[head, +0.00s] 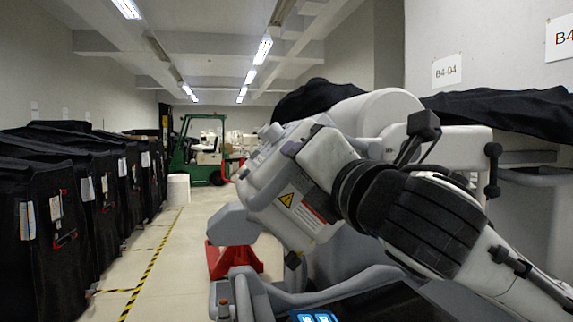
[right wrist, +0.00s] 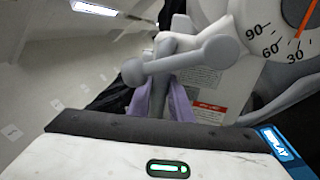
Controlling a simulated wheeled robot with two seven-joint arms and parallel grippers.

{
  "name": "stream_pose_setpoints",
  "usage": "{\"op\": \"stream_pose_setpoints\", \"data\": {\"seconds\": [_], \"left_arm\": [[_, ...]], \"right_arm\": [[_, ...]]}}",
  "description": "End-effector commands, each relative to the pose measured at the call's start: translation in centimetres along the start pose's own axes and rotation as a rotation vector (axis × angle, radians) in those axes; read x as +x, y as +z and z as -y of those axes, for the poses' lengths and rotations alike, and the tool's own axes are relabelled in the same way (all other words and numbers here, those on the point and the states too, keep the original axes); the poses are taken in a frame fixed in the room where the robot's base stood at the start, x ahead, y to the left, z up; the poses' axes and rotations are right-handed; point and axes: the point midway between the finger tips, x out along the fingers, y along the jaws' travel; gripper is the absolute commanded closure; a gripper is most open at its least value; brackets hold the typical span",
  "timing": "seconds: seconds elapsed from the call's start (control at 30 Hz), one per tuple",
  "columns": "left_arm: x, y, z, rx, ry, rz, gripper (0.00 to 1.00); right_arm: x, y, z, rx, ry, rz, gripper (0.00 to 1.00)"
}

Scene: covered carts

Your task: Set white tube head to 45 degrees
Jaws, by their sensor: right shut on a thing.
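The white tube head (head: 278,195) hangs tilted in the middle of the head view, with a yellow warning triangle and a red label on its side. In the right wrist view the tube head (right wrist: 252,75) is close, with its grey handle (right wrist: 185,62) in front. My right gripper (right wrist: 163,103) has its purple fingers closed around the handle's grey post. In the head view my right gripper (head: 304,140) is against the head, partly hidden by my wrist. An angle dial (right wrist: 300,20) shows an orange pointer close to 30. My left gripper is out of view.
Black covered carts (head: 40,210) line the left side, beside a yellow-black floor stripe (head: 150,265). A green forklift (head: 195,150) stands at the back. A red base (head: 225,262) is on the floor below the head. The aisle floor at left is clear.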

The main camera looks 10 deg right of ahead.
Motion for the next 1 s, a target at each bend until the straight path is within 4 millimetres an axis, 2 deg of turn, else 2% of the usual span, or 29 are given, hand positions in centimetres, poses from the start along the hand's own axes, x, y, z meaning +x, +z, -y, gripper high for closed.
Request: {"op": "stream_pose_setpoints", "data": {"seconds": [0.03, 0.33, 0.37, 0.43, 0.47, 0.77, 0.87, 1.0], "left_arm": [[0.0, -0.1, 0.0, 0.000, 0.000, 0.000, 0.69], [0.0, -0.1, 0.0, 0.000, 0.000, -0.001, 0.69], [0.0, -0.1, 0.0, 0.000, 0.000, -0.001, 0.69], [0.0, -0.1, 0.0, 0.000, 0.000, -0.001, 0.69], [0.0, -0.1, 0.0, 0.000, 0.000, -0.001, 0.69], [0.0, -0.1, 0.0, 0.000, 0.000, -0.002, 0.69], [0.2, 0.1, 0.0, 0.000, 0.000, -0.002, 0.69], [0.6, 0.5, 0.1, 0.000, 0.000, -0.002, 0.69]], "right_arm": [[-0.1, 0.6, -0.3, 0.005, 0.009, 0.013, 1.00], [0.0, 0.5, -0.4, 0.005, 0.009, 0.012, 1.00], [0.0, 0.5, -0.4, 0.005, 0.008, 0.012, 0.76], [0.0, 0.4, -0.3, 0.004, 0.007, 0.010, 0.65], [0.0, 0.4, -0.3, 0.004, 0.007, 0.009, 0.63], [-0.1, 0.1, -0.1, 0.002, 0.002, 0.004, 0.63], [-1.0, 0.1, -0.1, 0.001, 0.005, 0.004, 0.63], [-3.4, 0.1, -0.1, 0.001, 0.007, 0.006, 0.63]]}}
